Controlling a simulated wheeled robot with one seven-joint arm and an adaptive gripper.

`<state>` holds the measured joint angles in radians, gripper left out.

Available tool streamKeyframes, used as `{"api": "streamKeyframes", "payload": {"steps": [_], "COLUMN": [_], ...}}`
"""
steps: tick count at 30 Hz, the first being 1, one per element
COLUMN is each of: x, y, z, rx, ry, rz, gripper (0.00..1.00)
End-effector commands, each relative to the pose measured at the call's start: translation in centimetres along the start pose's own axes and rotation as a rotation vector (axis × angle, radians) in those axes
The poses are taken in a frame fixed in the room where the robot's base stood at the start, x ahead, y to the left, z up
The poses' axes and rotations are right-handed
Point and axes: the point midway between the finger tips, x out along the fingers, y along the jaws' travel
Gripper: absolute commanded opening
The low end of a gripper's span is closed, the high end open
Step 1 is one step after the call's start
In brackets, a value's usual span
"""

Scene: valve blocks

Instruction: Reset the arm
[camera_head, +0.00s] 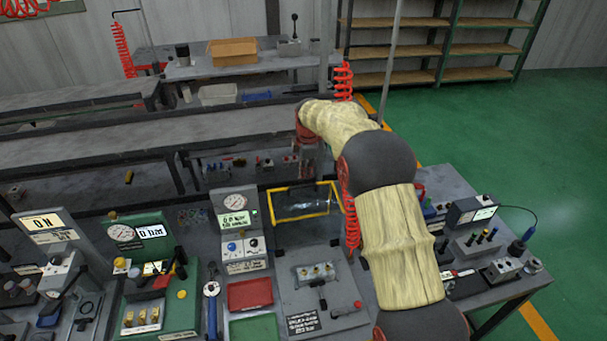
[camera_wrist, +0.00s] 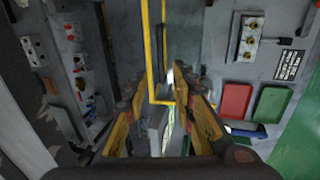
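My arm reaches over the bench from the lower right in the head view. My gripper (camera_head: 309,165) points down near the yellow frame (camera_head: 274,206) with its clear panel. In the wrist view my gripper (camera_wrist: 164,104) shows two fingers with yellow pads, spread apart. The yellow frame (camera_wrist: 149,50) passes between and beyond the fingers. A grey part shows between the fingers, below the frame in the picture; I cannot tell its distance. Nothing is visibly clamped.
A red tray (camera_head: 250,293) and a green tray (camera_head: 253,328) lie on the bench. The valve block panel (camera_head: 318,290) is right of them. Gauge stands, including a green one (camera_head: 150,255), rise at left. A screen device (camera_head: 472,213) stands at right. Green floor is clear beyond.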

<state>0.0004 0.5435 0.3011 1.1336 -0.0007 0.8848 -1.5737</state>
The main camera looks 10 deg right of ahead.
Motion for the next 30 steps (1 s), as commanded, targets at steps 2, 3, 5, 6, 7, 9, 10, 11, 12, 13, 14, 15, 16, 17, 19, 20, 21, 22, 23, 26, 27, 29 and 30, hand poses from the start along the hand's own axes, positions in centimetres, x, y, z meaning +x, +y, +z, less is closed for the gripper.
{"api": "streamKeyframes", "payload": {"steps": [2,3,5,6,7,9,10,11,12,13,14,15,16,17,19,20,21,22,23,26,27,29,30], "x": [-0.1,-0.1,-0.1,-0.1,-0.1,-0.1,-0.1,-0.1,-0.1,-0.1,-0.1,0.0,0.0,0.0,0.0,0.0,0.2,0.6,1.1,2.5,2.6,2.2,1.8], "y": [0.0,0.0,0.0,0.0,0.0,0.0,0.0,0.0,0.0,0.0,0.0,0.0,0.0,0.0,0.0,-0.1,-0.4,-0.9,-1.7,-4.6,-5.8,-7.5,-8.7], "z": [0.0,0.0,0.0,0.0,0.0,0.0,0.0,0.0,0.0,0.0,0.0,0.0,0.0,0.0,0.0,0.0,0.0,0.0,0.0,0.0,0.0,0.0,0.0], "rx": [0.000,0.000,0.000,0.000,0.000,0.000,0.000,0.000,0.000,0.003,0.009,0.024,0.041,0.063,0.133,0.170,0.225,0.267,0.312,0.457,0.515,0.603,0.663], "ry": [0.000,0.000,0.000,0.000,0.000,0.000,0.000,0.000,0.000,0.000,0.000,0.000,0.000,0.000,0.000,0.000,-0.001,-0.003,-0.005,-0.020,-0.027,-0.039,-0.047], "rz": [-0.001,-0.001,-0.001,-0.001,-0.001,-0.001,-0.001,-0.001,-0.001,-0.001,-0.001,-0.001,-0.001,-0.001,-0.001,-0.001,-0.009,-0.020,-0.035,-0.089,-0.106,-0.126,-0.138], "gripper": [0.26,0.26,0.26,0.26,0.26,0.26,0.26,0.26,0.26,0.26,0.26,0.26,0.26,0.26,0.26,0.26,0.26,0.26,0.26,0.26,0.26,0.26,0.26]}}
